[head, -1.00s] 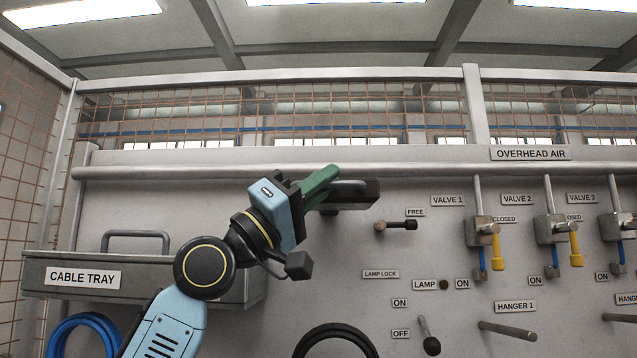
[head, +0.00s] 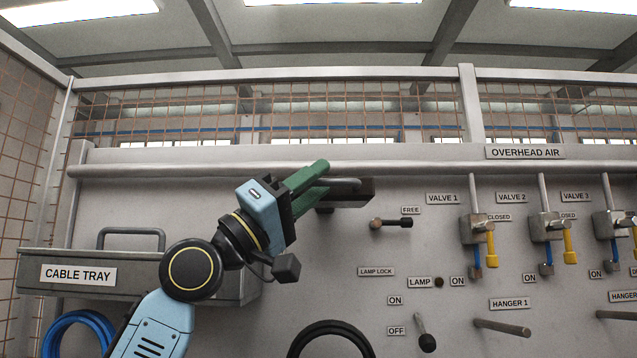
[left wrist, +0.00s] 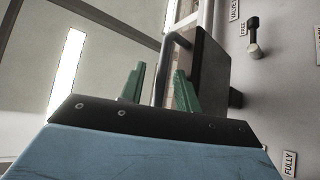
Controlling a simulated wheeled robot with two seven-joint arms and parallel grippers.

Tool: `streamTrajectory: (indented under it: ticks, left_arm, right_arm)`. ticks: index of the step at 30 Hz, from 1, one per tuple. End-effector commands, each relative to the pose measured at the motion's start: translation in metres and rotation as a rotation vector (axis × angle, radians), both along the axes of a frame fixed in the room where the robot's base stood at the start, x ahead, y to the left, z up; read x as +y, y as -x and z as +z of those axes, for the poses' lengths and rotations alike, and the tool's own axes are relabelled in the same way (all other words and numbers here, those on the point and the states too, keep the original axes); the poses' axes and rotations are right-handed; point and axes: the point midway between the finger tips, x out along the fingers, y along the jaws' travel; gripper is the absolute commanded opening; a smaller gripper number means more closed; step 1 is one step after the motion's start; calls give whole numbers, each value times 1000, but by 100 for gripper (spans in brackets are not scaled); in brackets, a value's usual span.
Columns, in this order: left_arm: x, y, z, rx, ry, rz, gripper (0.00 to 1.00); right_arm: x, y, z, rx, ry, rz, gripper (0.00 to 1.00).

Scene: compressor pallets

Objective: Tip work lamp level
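The work lamp appears to be the dark box (head: 352,194) with a grey bar handle (head: 343,183) on the wall below the long rail. In the left wrist view its dark face (left wrist: 211,72) stands just right of my fingers. My left gripper (head: 308,184) is at the lamp's left end, its green fingers apart. In the left wrist view the handle (left wrist: 172,58) runs between the two fingertips (left wrist: 160,82), with gaps visible. The fingers and gripper body hide part of the lamp in the head view. My right gripper is out of view.
A lock lever (head: 391,223) lies sideways below the FREE label (head: 411,210), right of the lamp. Valves with yellow handles (head: 491,243) stand at right. The cable tray (head: 211,291) is behind my left arm.

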Motion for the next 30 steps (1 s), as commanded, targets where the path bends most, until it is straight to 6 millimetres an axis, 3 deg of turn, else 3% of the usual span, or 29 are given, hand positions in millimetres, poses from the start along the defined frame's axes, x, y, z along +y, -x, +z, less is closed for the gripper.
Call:
streamTrajectory:
  ticks: [9, 15, 30]
  left_arm:
    - [49, 27, -49, -4, -1, 4, 32]
    - [74, 40, -67, -4, 1, 2, 32]
    - [84, 47, -74, -4, 1, -1, 32]
  right_arm:
    - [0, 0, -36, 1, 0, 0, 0]
    - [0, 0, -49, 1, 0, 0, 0]
    - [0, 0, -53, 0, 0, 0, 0]
